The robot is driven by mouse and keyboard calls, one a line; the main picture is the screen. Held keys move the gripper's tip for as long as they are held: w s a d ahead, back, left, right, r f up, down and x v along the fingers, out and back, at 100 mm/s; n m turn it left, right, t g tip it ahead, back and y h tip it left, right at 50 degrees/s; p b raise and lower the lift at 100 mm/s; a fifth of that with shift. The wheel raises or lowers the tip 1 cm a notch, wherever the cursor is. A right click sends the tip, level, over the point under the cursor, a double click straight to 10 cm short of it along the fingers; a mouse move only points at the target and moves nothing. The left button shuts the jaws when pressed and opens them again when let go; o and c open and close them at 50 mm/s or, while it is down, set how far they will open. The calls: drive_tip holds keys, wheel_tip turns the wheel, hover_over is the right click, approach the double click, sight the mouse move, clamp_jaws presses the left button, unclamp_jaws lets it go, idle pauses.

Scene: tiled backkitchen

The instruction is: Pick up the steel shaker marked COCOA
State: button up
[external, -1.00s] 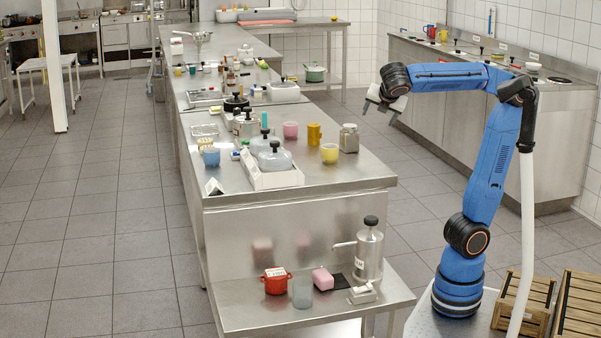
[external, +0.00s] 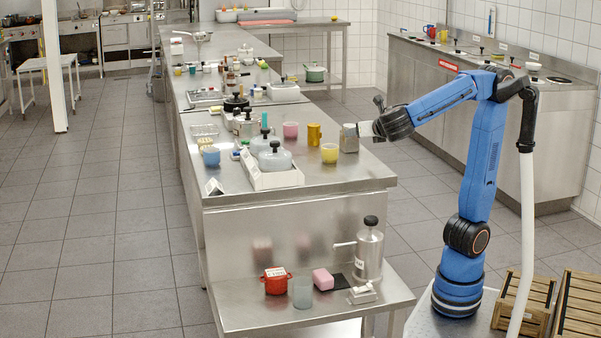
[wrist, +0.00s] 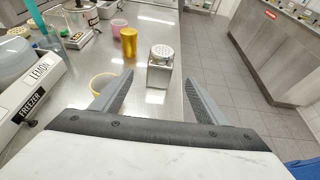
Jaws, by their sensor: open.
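A square steel shaker (external: 349,144) with a perforated top stands upright near the right edge of the steel counter (external: 340,177). In the wrist view the shaker (wrist: 160,66) shows ahead, between the lines of the two fingers. I cannot read a COCOA mark on it. My gripper (wrist: 160,80) is open and empty, its fingertips a little short of the shaker. In the external view my gripper (external: 358,129) is at the shaker's upper right and partly covers it.
A white holder with LEMON and FREEZER labels (wrist: 40,85) is further left. Right of the counter edge is open floor (wrist: 225,70).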

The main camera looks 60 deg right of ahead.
sight(350, 138)
drive_tip(key=shift+x, duration=8.3)
drive_tip(key=shift+s+d+f, duration=0.1)
drive_tip(key=shift+s+f, duration=0.05)
drive_tip(key=shift+f, duration=0.05)
drive_tip(key=c, duration=1.2)
